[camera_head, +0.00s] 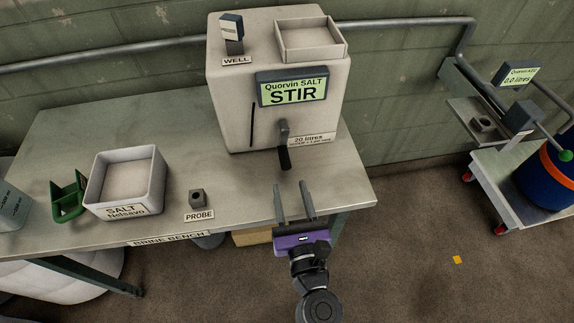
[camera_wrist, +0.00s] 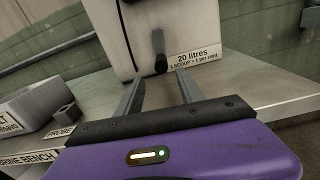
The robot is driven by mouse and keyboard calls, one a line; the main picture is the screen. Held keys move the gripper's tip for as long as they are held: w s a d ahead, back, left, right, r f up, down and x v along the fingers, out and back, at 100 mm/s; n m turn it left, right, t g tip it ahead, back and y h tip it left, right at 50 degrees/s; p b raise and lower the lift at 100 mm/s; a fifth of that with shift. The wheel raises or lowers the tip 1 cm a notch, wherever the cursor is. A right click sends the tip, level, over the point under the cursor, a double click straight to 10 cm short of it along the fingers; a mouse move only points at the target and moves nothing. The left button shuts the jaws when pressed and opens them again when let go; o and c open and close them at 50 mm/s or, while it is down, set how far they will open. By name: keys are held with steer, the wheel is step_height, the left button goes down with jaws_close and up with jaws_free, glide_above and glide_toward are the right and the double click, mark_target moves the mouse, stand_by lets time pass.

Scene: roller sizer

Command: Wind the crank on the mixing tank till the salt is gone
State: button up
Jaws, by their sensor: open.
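The mixing tank (camera_head: 225,105) is a pale box at the back of the bench. Its screen (camera_head: 292,90) reads "Quorvin SALT STIR". The crank (camera_head: 284,150) is on its front face, with a dark handle hanging downward. The crank also shows in the wrist view (camera_wrist: 159,50), just beyond the fingertips. My gripper (camera_head: 294,186) is open and empty, in front of and below the crank handle, apart from it in the head view. In the wrist view the handle appears between the two fingers (camera_wrist: 160,78). The salt inside the tank is not visible.
On the bench (camera_head: 70,225) are a white salt box (camera_head: 154,185), a green scoop (camera_head: 68,198) and a probe holder (camera_head: 197,199). A "WELL" holder (camera_head: 233,44) and an open tray (camera_head: 312,52) top the tank. A cart (camera_head: 500,170) with a blue drum (camera_head: 548,180) stands right.

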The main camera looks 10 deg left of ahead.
mark_target(286, 168)
steer(key=shift+w+n, duration=0.1)
steer(key=shift+n, duration=0.4)
steer(key=shift+w, duration=0.25)
steer(key=shift+x, duration=3.6)
steer(key=shift+d, duration=0.1)
jaws_close()
